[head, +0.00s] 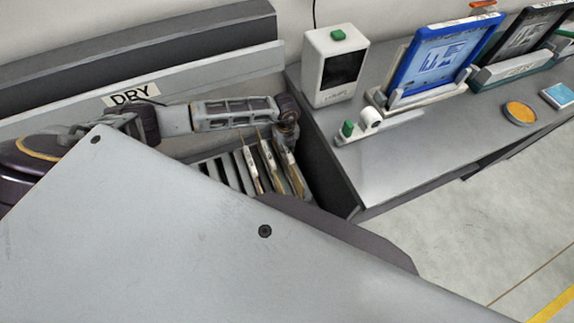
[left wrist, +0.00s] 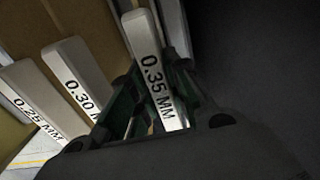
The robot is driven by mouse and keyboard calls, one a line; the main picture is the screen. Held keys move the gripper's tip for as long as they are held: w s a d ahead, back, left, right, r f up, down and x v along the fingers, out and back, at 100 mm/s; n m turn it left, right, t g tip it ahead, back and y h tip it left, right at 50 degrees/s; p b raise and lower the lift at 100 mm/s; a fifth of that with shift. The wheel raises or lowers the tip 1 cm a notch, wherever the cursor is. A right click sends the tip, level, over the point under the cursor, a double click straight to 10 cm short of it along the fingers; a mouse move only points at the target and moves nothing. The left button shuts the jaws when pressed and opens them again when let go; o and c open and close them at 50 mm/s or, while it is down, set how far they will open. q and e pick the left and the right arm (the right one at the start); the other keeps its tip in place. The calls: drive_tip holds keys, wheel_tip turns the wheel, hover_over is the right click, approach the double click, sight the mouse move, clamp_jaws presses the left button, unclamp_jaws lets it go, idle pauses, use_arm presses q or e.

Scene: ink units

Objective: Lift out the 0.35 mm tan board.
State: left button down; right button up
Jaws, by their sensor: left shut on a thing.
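The 0.35 mm board shows in the left wrist view by its pale edge strip (left wrist: 148,60), printed "0.35 MM". My left gripper (left wrist: 155,112) is shut on this strip, its dark green fingers on both sides. In the head view, my left gripper (head: 287,138) is at the right end of the row of boards, over the rightmost one (head: 296,181). The boards stand in the slotted rack (head: 213,171) of the bay marked DRY. The lower part of the held board is hidden. My right gripper is not in view.
Beside the held board stand the 0.30 mm board (left wrist: 75,82) and the 0.25 mm board (left wrist: 28,98), close together. The bay's dark right wall (head: 325,160) is near the gripper. On the counter stand a white device (head: 334,65) and a blue-framed screen (head: 440,58).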

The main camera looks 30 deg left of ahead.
use_arm(q)
drive_tip(key=shift+r, duration=0.1)
drive_tip(key=shift+r+p, duration=2.05)
drive_tip(key=shift+r, duration=0.55)
drive_tip(key=shift+r+p, duration=2.05)
drive_tip(key=shift+r, duration=0.8)
